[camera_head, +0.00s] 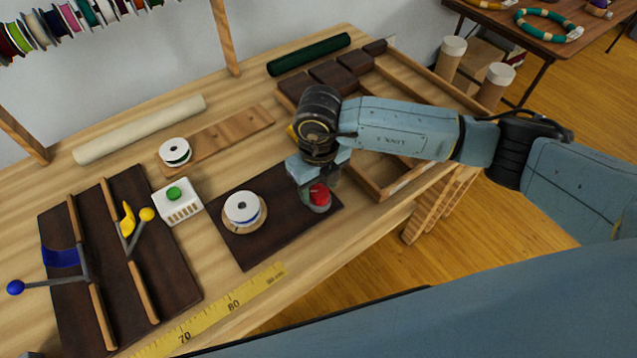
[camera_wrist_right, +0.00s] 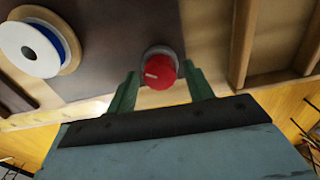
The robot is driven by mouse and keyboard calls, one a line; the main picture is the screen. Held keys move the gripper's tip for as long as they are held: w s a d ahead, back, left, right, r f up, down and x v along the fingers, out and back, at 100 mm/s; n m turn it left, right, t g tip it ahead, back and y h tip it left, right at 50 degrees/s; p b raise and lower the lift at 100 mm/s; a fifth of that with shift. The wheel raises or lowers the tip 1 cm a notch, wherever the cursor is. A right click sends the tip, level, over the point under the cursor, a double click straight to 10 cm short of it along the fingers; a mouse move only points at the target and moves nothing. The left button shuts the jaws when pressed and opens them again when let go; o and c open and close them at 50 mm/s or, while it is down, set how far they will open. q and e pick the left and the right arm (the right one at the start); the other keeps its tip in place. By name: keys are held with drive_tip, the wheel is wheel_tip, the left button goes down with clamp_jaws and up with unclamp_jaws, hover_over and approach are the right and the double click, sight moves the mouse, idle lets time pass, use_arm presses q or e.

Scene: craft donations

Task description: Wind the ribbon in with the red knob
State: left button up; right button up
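The red knob (camera_head: 319,194) sits on a grey base at the right end of a dark board (camera_head: 268,244). In the right wrist view the red knob (camera_wrist_right: 159,71) has a pale pointer mark turned toward the left. A white spool with blue ribbon (camera_head: 242,208) stands on a wooden disc on the same board, left of the knob. My right gripper (camera_head: 318,186) is over the knob. In the right wrist view its green fingers (camera_wrist_right: 160,85) are apart, one on each side of the knob, with gaps showing. My left gripper is not in view.
A white box with a green button (camera_head: 173,193) stands left of the board. A yellow measuring tape (camera_head: 215,312) runs along the front edge. A wooden tray (camera_head: 391,190) lies right.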

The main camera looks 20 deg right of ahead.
sight(318, 190)
drive_tip(key=shift+o, duration=0.6)
wheel_tip(318, 190, up, 13)
drive_tip(key=shift+r+p, duration=0.2)
drive_tip(key=shift+p, duration=0.1)
